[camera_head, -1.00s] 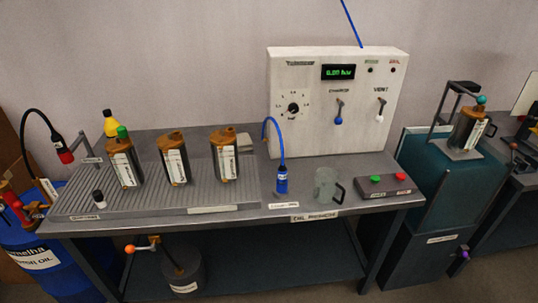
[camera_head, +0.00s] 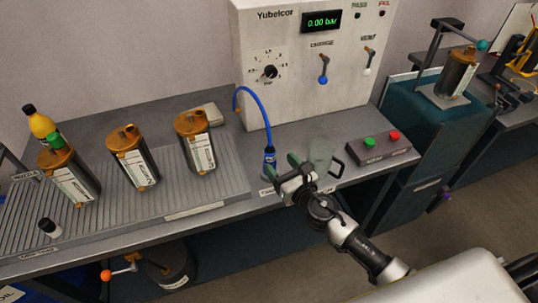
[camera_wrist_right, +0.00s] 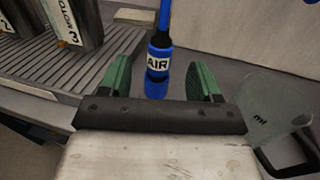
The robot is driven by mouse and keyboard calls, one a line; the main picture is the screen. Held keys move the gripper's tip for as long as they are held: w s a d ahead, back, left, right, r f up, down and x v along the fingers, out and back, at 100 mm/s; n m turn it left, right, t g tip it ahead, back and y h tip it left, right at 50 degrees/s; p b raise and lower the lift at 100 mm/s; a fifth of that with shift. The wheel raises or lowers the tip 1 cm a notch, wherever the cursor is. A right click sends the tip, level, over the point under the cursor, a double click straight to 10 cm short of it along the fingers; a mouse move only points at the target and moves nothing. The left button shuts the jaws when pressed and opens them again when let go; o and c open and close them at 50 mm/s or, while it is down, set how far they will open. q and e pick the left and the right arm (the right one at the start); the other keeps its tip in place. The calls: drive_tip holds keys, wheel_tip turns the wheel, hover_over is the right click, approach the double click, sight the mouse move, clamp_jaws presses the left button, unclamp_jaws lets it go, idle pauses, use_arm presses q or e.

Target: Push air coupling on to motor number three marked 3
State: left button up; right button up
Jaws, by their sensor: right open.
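The blue air coupling (camera_head: 269,162) stands upright near the bench's front edge, with a blue hose curving up from its top. Its "AIR" label shows in the right wrist view (camera_wrist_right: 158,60). My right gripper (camera_head: 281,168) is open, its green fingers pointing at the coupling. In the wrist view the coupling shows between the two fingers (camera_wrist_right: 160,78), with nothing gripped. Motor three (camera_head: 195,142), a dark can with a brown top, is rightmost of three on the ribbed tray; its "3" label shows in the wrist view (camera_wrist_right: 72,22). My left gripper is out of view.
The other two motors (camera_head: 134,158) (camera_head: 68,175) stand left on the ribbed tray (camera_head: 225,180). A clear jug (camera_head: 322,150) is just right of my gripper, beside a button box (camera_head: 378,147). The white control panel (camera_head: 300,60) stands behind.

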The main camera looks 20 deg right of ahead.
sight(273, 157)
drive_tip(key=x, duration=0.5)
drive_tip(key=shift+w+f+b, duration=0.1)
drive_tip(key=shift+f+b, duration=0.2)
drive_tip(key=shift+f, duration=0.1)
drive_tip(key=shift+w+a, duration=0.1)
drive_tip(key=shift+w, duration=0.3)
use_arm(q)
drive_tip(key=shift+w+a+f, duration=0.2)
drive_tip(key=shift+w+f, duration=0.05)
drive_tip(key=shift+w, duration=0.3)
use_arm(e)
drive_tip(key=shift+c, duration=0.2)
drive_tip(key=c, duration=1)
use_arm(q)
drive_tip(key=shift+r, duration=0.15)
use_arm(e)
drive_tip(key=shift+r, duration=0.15)
